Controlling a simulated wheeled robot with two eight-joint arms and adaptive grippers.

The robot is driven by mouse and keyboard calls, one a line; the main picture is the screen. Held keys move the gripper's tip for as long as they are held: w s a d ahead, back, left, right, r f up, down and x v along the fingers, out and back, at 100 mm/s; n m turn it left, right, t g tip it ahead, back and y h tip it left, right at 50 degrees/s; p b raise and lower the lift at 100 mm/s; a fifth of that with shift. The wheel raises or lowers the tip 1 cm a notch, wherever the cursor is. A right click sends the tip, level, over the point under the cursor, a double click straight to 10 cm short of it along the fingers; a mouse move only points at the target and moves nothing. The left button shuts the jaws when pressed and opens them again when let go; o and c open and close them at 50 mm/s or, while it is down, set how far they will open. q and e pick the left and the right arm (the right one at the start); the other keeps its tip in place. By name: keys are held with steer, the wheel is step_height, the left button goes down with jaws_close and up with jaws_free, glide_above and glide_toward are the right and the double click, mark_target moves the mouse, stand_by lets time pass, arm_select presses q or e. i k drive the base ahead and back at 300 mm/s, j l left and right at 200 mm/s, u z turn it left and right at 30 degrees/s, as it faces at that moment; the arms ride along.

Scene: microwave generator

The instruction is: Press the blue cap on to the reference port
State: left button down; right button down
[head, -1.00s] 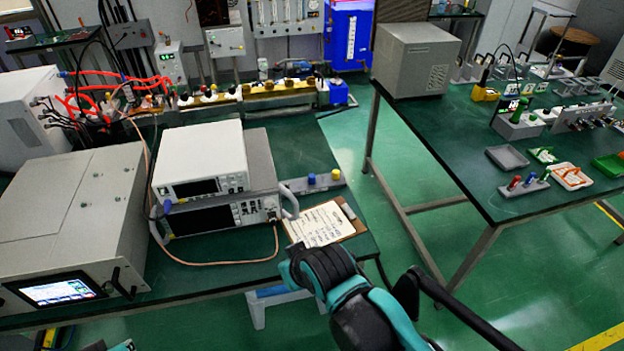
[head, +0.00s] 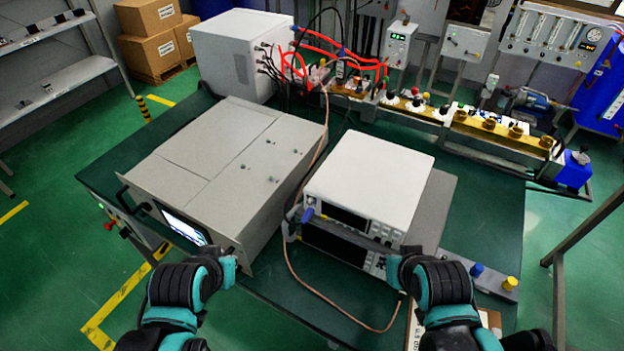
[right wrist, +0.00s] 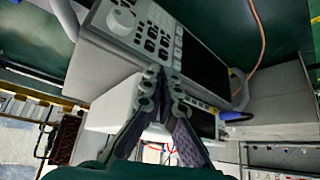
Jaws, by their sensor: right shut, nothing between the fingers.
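A blue cap (head: 477,270) stands beside a yellow cap (head: 510,284) on a grey bar at the bench's front right. Another blue piece (head: 308,214) sticks out at the left of the stacked instruments' front; a blue piece also shows in the right wrist view (right wrist: 238,116). I cannot tell which port is the reference port. My right gripper (head: 391,264) is before the lower instrument's right front, left of the capped bar. Its fingers (right wrist: 163,78) are shut and empty, before the keypad panel. My left gripper (head: 230,270) is by the large grey box's front; its fingers are unclear.
The stacked instruments (head: 370,180) have protruding front handles. A copper-coloured cable (head: 300,278) loops over the bench front. The large grey box (head: 215,175) with a screen stands left. A clipboard (head: 413,325) is partly hidden by my right arm. Green floor is open at left.

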mark_target(478, 268)
steer(key=k+l+z, duration=0.1)
steer(key=k+z, duration=0.3)
steer(key=i+z, duration=0.1)
steer(key=z, duration=0.6)
steer(key=i+j+z, duration=0.1)
steer(key=z, duration=0.3)
steer(key=i+l+z, duration=0.15)
steer(key=l, duration=0.25)
steer(key=l+z, duration=0.2)
steer(key=l, duration=0.2)
